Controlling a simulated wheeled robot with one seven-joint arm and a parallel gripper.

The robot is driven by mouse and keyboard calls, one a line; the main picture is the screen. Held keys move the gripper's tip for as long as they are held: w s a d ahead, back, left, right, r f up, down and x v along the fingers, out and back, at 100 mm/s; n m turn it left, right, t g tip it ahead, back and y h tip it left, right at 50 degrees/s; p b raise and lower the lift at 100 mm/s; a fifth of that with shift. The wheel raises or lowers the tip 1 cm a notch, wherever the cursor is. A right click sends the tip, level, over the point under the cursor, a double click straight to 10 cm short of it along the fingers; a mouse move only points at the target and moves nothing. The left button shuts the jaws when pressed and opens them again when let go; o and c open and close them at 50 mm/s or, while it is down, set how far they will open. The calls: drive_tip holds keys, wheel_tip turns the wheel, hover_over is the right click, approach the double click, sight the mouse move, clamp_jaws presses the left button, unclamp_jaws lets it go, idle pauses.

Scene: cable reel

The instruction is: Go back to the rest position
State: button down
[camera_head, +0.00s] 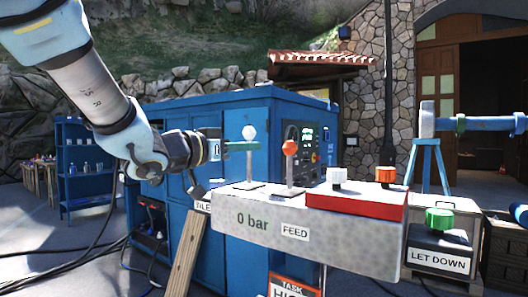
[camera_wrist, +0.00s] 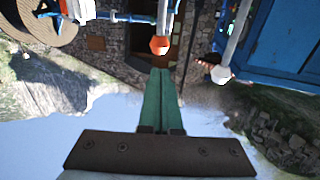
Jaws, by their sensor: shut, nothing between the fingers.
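My gripper (camera_head: 243,146) is at the end of my arm, which reaches in from the upper left. Its green fingers point right, above the grey control box (camera_head: 250,213). In the wrist view the fingers (camera_wrist: 163,72) are pressed together with nothing between them. The white-knobbed lever (camera_head: 249,134) overlaps the fingers in the head view; in the wrist view its white knob (camera_wrist: 221,74) is apart, to their right. The orange-knobbed lever (camera_head: 289,148) stands just beyond the fingertips; its knob (camera_wrist: 159,46) shows ahead of them.
The grey box reads "0 bar" and "FEED". A red block (camera_head: 356,202) with white and red knobs sits at its right. A green-knobbed "LET DOWN" box (camera_head: 440,250) is farther right. A large blue cabinet (camera_head: 235,115) stands behind; a wooden plank (camera_head: 186,255) leans below.

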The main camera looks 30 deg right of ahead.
drive_tip(key=w+a+f+n+t+y, duration=0.35)
drive_tip(key=w+a+f+y, duration=0.25)
drive_tip(key=a+f, duration=0.25)
drive_tip(key=w+a+f+n+t+y, duration=0.2)
drive_tip(key=w+a+f+n+y, duration=0.35)
drive_tip(key=a+f, duration=0.35)
drive_tip(key=s+a+f+n+g+y, duration=0.2)
drive_tip(key=s+a+f+g+y, duration=0.15)
drive_tip(key=a+f, duration=0.45)
drive_tip(key=s+a+f+n+g+y, duration=0.1)
drive_tip(key=s+a+f+g, duration=0.1)
drive_tip(key=s+a+f, duration=0.1)
drive_tip(key=s+a+f+n+g+y, duration=0.1)
drive_tip(key=s+a+f+g, duration=0.2)
drive_tip(key=s, duration=0.5)
drive_tip(key=shift+s+a+f+n, duration=0.15)
drive_tip(key=shift+a+f+n, duration=0.15)
drive_tip(key=shift+a+f, duration=0.5)
